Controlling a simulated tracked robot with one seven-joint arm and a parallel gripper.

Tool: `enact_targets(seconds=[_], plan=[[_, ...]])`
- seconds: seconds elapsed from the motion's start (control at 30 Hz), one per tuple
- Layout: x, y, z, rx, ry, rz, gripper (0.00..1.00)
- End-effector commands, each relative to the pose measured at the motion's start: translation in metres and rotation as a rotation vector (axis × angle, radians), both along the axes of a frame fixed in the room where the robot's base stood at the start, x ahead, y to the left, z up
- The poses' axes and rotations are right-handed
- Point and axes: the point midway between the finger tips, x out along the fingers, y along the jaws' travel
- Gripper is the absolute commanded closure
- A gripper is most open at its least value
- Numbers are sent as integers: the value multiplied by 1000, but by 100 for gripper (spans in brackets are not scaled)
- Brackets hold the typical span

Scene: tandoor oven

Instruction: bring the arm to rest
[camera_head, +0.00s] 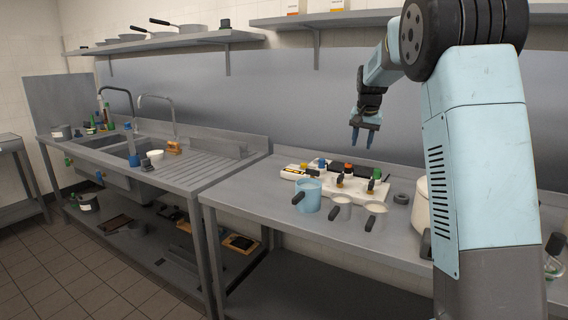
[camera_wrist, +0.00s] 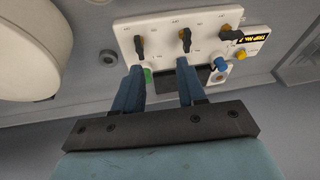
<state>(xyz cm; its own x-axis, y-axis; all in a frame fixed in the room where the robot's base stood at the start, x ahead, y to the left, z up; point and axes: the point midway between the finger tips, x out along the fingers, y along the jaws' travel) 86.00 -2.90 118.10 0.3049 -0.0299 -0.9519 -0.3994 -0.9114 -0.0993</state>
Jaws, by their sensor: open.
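My gripper (camera_head: 366,137) hangs in the air above the right-hand steel counter (camera_head: 285,224), its fingers pointing down. The fingers are apart with nothing between them. In the wrist view my gripper (camera_wrist: 160,75) is also open and empty, with a white control panel (camera_wrist: 203,22) beyond its fingertips. The panel carries dark knobs, a blue button (camera_wrist: 221,64), a yellow button (camera_wrist: 240,54) and a green one partly hidden by a finger. The arm is bent above the counter.
A blue mug (camera_head: 308,195) and two small pans (camera_head: 342,208) stand in front of the white panel (camera_head: 335,183). A white pot (camera_head: 420,205) is partly hidden behind my arm. Shelves (camera_head: 150,42) run along the wall. A sink counter (camera_head: 190,165) stands at left.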

Motion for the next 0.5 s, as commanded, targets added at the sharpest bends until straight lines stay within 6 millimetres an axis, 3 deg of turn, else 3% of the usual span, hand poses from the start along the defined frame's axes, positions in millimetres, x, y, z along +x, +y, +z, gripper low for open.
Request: enact_targets(seconds=[0.23,0.5], plan=[[-79,-3,37,23,-31,57,60],[-167,1,59,27,-61,130,60]])
